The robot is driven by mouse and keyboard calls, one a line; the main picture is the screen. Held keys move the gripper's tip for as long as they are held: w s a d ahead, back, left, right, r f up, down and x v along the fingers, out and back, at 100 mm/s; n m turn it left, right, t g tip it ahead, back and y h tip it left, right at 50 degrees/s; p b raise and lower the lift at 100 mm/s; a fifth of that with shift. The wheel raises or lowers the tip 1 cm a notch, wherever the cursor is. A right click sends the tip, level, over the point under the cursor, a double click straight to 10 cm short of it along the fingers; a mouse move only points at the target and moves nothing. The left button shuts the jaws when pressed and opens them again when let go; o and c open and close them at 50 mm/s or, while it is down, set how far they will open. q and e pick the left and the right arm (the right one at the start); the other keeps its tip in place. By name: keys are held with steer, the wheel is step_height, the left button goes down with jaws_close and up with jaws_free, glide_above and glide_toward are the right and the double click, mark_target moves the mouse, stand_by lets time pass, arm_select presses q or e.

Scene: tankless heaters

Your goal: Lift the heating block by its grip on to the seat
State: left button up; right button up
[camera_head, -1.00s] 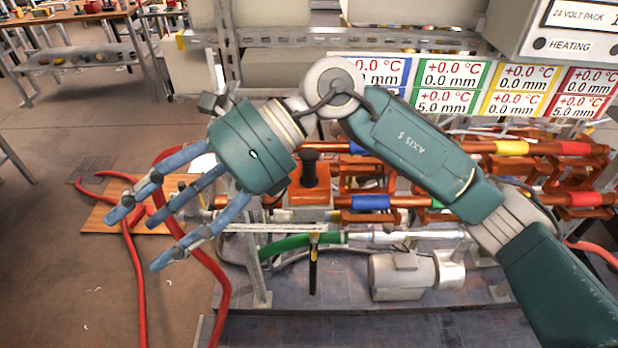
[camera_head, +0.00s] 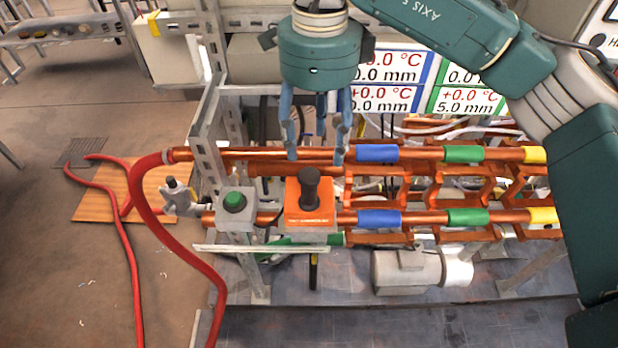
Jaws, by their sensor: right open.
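The heating block looks to be the orange block (camera_head: 310,215) with an upright black grip (camera_head: 309,188). It rests on a grey housing at the front of the pipe rig, left of the blue pipe sleeves. My right gripper (camera_head: 315,156) hangs fingers-down above and seemingly behind the grip. Its blue fingers are spread and empty, apart from the grip, with their tips in front of the upper copper pipe. I cannot tell which part is the seat. My left gripper is not in view.
A grey box with a green button (camera_head: 235,202) stands just left of the block. Copper pipes (camera_head: 415,153) run to the right, with display panels (camera_head: 390,82) behind. A red hose (camera_head: 178,245) loops down at the left. The floor at far left is mostly open.

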mark_target(308, 173)
steer(key=f, duration=0.1)
steer(key=s+f, duration=0.1)
steer(key=f+p, duration=0.1)
steer(key=f, duration=0.1)
steer(key=shift+s+f, duration=0.1)
steer(key=shift+s, duration=0.15)
steer(key=shift+w+a+f, duration=0.1)
steer(key=shift+f, duration=0.15)
steer(key=f+p, duration=0.1)
steer(key=f, duration=0.1)
steer(key=a+f+p, duration=0.1)
steer(key=f+p, duration=0.1)
steer(key=shift+w+a+f, duration=0.1)
steer(key=shift+w+f, duration=0.05)
steer(key=shift+f, duration=0.45)
steer(key=shift+c, duration=0.5)
steer(key=c, duration=0.9)
jaws_close()
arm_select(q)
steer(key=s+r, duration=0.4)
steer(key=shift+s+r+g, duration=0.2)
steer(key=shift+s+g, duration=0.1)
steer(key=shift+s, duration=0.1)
arm_select(e)
steer(key=shift+w, duration=0.1)
